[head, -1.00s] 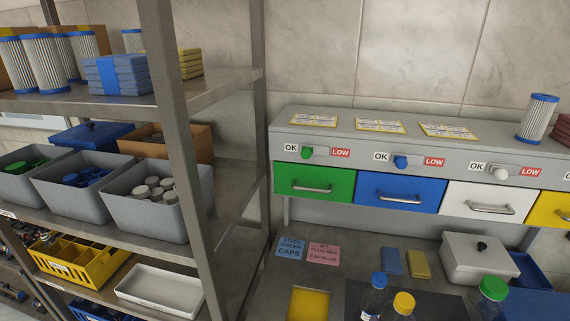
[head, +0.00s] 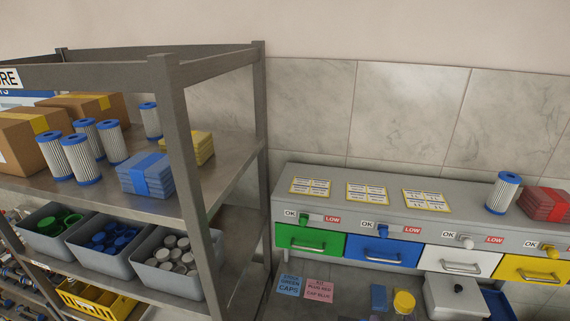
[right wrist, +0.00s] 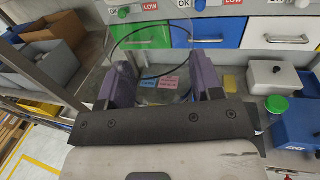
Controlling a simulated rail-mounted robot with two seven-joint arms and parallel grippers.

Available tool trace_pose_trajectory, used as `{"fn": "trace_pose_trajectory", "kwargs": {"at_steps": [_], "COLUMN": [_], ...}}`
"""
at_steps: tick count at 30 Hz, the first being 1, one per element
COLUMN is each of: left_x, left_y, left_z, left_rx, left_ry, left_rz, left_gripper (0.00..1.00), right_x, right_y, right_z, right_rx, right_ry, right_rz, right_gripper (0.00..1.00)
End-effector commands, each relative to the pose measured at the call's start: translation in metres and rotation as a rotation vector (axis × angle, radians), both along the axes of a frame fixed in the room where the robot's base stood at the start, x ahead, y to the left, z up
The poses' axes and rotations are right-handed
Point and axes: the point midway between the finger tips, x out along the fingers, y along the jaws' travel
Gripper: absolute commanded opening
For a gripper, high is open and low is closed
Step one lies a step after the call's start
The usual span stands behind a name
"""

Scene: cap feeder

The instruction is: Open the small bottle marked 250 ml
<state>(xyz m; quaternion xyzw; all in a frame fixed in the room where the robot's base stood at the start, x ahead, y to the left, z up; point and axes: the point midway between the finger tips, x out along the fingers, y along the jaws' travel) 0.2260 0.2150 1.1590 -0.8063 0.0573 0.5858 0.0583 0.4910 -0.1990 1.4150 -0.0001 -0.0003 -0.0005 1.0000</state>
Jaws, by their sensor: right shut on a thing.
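My right gripper (right wrist: 164,72) shows in the right wrist view with two purple fingers. It is shut on a clear, see-through vessel (right wrist: 150,48) whose round outline rises between the fingers. I cannot read any 250 ml mark on it, and its cap is not clear in that view. A green cap (right wrist: 277,103) stands right of the gripper in the right wrist view. My left gripper is not in view.
A feeder with green (head: 309,240), blue (head: 383,251), white (head: 460,260) and yellow drawers stands behind the bench. A lidded grey box (head: 455,297) sits below it. A steel shelf (head: 185,140) with cap bins (head: 183,280) stands at the left.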

Motion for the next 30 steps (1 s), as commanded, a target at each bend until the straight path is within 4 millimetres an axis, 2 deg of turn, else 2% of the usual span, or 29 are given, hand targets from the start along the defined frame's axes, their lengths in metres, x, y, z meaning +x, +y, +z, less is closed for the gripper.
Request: {"fn": "trace_pose_trajectory", "kwargs": {"at_steps": [1,4,15,20,30], "left_x": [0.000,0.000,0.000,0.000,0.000], "left_y": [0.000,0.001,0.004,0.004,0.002], "left_z": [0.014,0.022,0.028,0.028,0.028], "left_rx": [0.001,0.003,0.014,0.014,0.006], "left_ry": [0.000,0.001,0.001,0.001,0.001], "left_rz": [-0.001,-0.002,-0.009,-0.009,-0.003], "left_gripper": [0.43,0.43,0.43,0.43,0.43], "right_x": [0.000,0.000,0.000,-0.001,-0.004], "right_y": [0.000,0.000,0.001,0.015,0.081], "right_z": [0.014,0.022,0.028,0.017,-0.032], "right_rx": [0.001,0.000,0.000,-0.003,-0.004], "right_ry": [0.001,0.001,0.001,0.002,0.002], "right_rz": [0.000,0.000,0.006,0.070,0.384], "right_gripper": [0.20,0.20,0.20,0.20,0.20]}}
